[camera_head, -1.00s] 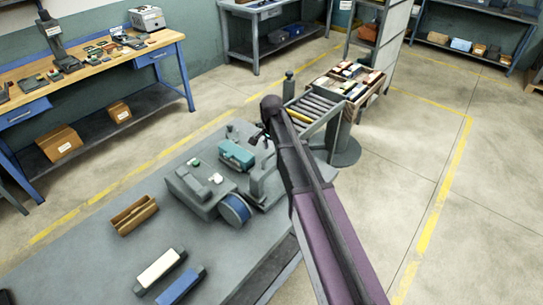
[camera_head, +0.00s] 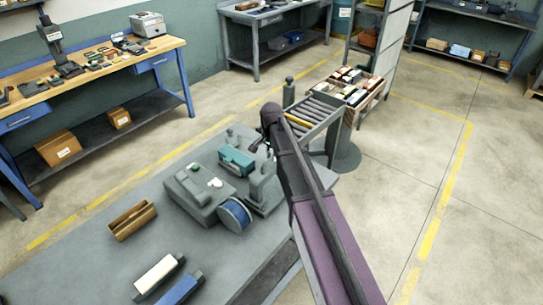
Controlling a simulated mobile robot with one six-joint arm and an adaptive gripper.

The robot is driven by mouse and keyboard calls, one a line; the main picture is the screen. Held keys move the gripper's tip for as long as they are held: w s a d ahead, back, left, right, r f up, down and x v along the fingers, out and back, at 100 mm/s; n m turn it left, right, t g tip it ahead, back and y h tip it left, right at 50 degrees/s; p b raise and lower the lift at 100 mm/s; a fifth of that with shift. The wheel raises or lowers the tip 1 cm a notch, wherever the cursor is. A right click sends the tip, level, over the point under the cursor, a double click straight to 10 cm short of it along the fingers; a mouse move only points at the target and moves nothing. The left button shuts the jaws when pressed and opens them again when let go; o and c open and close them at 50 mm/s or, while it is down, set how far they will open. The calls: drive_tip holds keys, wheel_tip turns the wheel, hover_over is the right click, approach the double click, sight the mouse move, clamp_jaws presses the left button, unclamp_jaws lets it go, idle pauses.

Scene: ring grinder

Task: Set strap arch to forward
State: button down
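The ring grinder (camera_head: 200,196) stands on the grey workbench, a grey machine with a blue-faced wheel (camera_head: 235,215) at its right side and small green and white knobs on top. A teal box-shaped part (camera_head: 236,160) sits just behind it. I cannot pick out the strap arch for certain; a grey upright part (camera_head: 262,182) stands right of the wheel, partly beside my arm.
A wooden tray (camera_head: 132,221), a white-topped block (camera_head: 158,277) and a blue block (camera_head: 181,290) lie on the left and front of the workbench (camera_head: 85,272). A roller stand (camera_head: 315,112) and a crate of boxes (camera_head: 372,92) are behind my arm. Floor at right is clear.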

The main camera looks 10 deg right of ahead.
drive_tip(key=w+a, duration=1.1)
drive_tip(key=shift+w+a, duration=0.35)
drive_tip(key=c, duration=0.6)
unclamp_jaws()
drive_tip(key=shift+a, duration=0.1)
drive_tip(key=shift+s+d, duration=0.15)
drive_tip(key=shift+d, duration=0.05)
